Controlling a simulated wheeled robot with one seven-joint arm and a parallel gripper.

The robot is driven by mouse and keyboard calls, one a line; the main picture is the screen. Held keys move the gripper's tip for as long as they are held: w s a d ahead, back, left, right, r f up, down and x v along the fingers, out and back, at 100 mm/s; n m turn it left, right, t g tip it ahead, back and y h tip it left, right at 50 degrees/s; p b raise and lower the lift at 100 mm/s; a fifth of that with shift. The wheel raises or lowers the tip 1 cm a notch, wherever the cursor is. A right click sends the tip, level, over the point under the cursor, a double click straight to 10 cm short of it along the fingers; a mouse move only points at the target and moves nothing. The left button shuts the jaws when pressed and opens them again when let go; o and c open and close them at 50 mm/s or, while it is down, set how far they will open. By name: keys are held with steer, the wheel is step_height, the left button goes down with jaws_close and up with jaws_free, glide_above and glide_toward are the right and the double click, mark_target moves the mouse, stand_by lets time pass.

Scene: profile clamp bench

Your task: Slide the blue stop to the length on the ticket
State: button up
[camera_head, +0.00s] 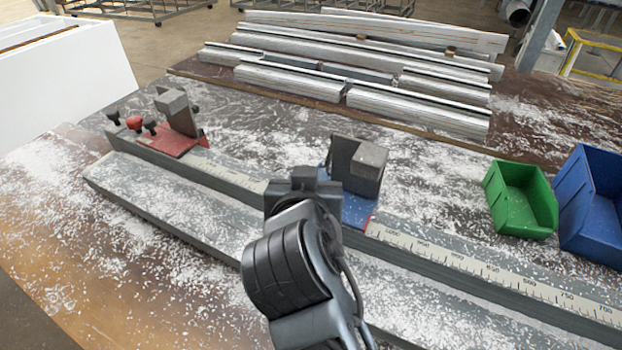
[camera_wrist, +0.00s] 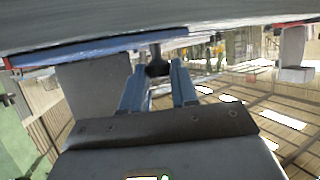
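The blue stop (camera_head: 357,212) sits on the grey rail near the middle of the bench, carrying a grey block (camera_head: 366,172). A red edge shows at its right foot, beside the printed scale (camera_head: 480,268). My gripper (camera_wrist: 157,82) is at the stop's left front; in the head view my wrist hides the fingers and part of the stop. In the wrist view the fingers are apart, with a dark knob (camera_wrist: 157,65) between or just beyond their tips and gaps showing on both sides. The stop's blue edge (camera_wrist: 100,50) runs above them. No ticket is visible.
Metal profiles (camera_head: 415,108) lie at the back. A green bin (camera_head: 520,200) and a blue bin (camera_head: 592,210) stand at right. White shavings cover the bench; the rail right of the blue stop is clear.

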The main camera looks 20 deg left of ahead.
steer(key=shift+o, duration=0.4)
steer(key=shift+s, duration=0.15)
steer(key=v, duration=0.7)
steer(key=shift+s+r+b, duration=0.2)
steer(key=shift+b, duration=0.15)
steer(key=shift+s+d, duration=0.15)
